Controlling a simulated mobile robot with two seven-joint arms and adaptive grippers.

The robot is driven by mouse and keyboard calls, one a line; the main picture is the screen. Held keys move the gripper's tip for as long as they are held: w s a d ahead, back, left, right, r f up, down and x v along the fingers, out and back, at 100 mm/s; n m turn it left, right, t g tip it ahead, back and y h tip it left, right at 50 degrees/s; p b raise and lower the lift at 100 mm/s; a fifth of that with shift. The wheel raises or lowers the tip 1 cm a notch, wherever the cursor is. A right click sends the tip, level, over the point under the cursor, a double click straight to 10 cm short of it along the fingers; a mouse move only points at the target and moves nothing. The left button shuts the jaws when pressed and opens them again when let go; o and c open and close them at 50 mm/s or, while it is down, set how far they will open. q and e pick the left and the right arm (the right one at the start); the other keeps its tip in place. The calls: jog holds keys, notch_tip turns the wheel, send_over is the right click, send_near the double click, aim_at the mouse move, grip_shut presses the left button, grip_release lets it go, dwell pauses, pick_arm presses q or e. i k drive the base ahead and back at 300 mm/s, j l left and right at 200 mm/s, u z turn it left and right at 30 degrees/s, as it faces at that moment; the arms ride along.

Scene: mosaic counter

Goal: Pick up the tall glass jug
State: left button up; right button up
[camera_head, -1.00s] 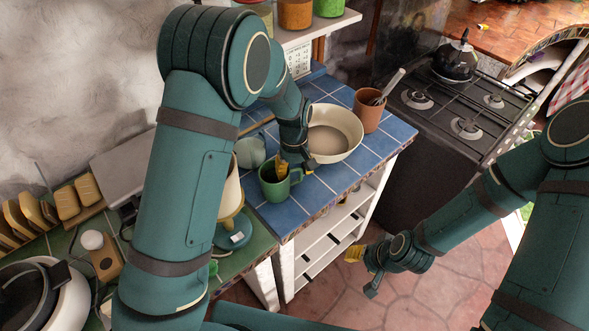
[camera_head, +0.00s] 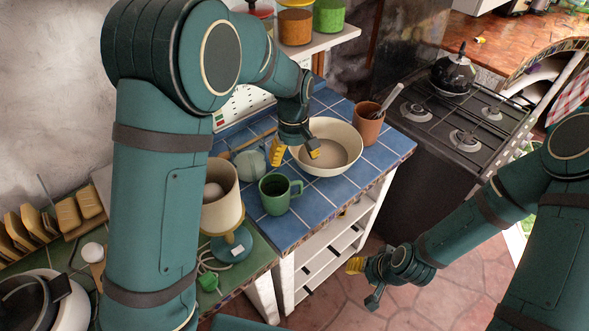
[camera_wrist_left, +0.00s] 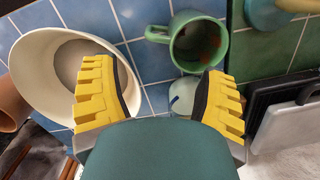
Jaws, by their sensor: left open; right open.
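A pale, see-through glass jug (camera_head: 251,166) stands on the blue-tiled counter, behind and left of the green mug. In the left wrist view the glass jug (camera_wrist_left: 183,97) shows partly between my fingers, its lower part hidden by my gripper. My left gripper (camera_head: 296,152) is open and empty, above the counter by the bowl's near-left rim, to the right of the jug. In the wrist view its two yellow fingers (camera_wrist_left: 160,95) are spread apart. My right gripper (camera_head: 364,283) is open and empty, low over the floor in front of the counter.
A cream bowl (camera_head: 330,160) and the green mug (camera_head: 276,195) stand close to the jug. A brown pot (camera_head: 369,126) with utensils is at the back right. A lamp (camera_head: 222,212) stands at the left. Bare tiles lie at the counter's front right.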

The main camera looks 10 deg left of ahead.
aim_at(245, 142)
jog(key=k, duration=1)
